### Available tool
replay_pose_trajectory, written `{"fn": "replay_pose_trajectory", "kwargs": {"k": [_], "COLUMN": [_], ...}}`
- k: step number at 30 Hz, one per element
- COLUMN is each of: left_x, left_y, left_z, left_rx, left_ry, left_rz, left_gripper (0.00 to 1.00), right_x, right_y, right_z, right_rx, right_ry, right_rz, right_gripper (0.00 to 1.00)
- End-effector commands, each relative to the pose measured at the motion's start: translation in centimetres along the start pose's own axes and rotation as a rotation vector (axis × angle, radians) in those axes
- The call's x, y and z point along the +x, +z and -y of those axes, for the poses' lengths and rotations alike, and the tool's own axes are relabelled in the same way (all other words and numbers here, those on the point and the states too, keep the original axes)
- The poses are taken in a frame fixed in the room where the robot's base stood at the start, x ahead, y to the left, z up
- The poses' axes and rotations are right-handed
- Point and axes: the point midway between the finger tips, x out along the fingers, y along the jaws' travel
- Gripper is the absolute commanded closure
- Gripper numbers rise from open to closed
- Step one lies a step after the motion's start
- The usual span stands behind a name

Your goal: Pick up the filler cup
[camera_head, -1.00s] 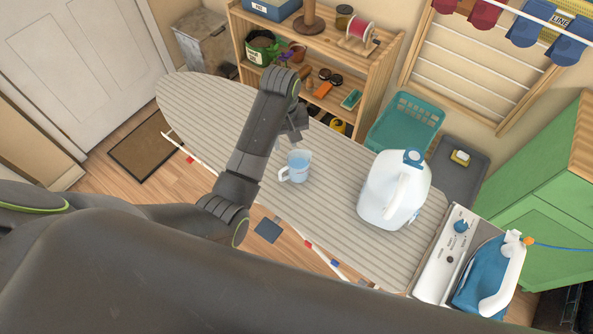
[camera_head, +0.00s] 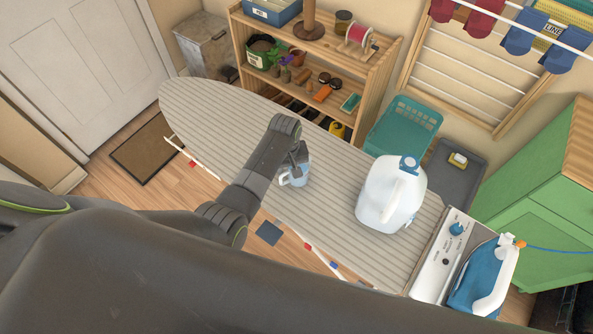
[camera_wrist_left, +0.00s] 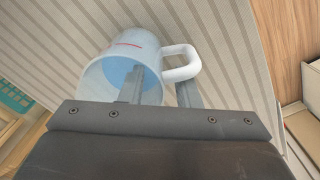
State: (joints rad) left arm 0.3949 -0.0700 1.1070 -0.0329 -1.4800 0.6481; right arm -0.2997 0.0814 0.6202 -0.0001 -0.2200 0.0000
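The filler cup (camera_head: 301,178) is a translucent pitcher with a white handle and light blue liquid, standing on the striped ironing board (camera_head: 225,135). In the left wrist view the cup (camera_wrist_left: 112,72) shows its opening, a red line and its handle on the right. My left gripper (camera_head: 298,160) is at the cup and partly hides it in the head view. In the wrist view its two fingers (camera_wrist_left: 160,88) are apart, one over the cup's opening and one by the handle; whether they touch the cup is unclear. My right gripper is not in view.
A large white jug with a blue cap (camera_head: 392,195) stands to the right on the board. A shelf (camera_head: 372,95) and teal basket (camera_head: 403,130) are behind.

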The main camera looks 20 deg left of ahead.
Motion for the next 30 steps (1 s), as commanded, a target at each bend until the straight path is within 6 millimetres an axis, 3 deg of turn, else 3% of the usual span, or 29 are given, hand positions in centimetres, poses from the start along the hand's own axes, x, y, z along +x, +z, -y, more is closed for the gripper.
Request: {"fn": "replay_pose_trajectory", "kwargs": {"k": [11, 18, 30], "left_x": [0.64, 0.62, 0.57], "left_y": [-0.03, -0.03, -0.06], "left_z": [0.02, 0.02, -0.02], "left_rx": [-0.001, -0.001, 0.0], "left_ry": [0.0, 0.0, 0.001], "left_rz": [-0.001, -0.001, -0.002], "left_gripper": [0.72, 1.0, 1.0], "right_x": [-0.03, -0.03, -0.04], "right_y": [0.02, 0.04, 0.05], "right_z": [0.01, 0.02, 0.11], "right_rx": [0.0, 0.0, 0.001], "right_ry": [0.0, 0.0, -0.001], "right_rz": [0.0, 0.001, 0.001], "right_gripper": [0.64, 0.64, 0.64]}}
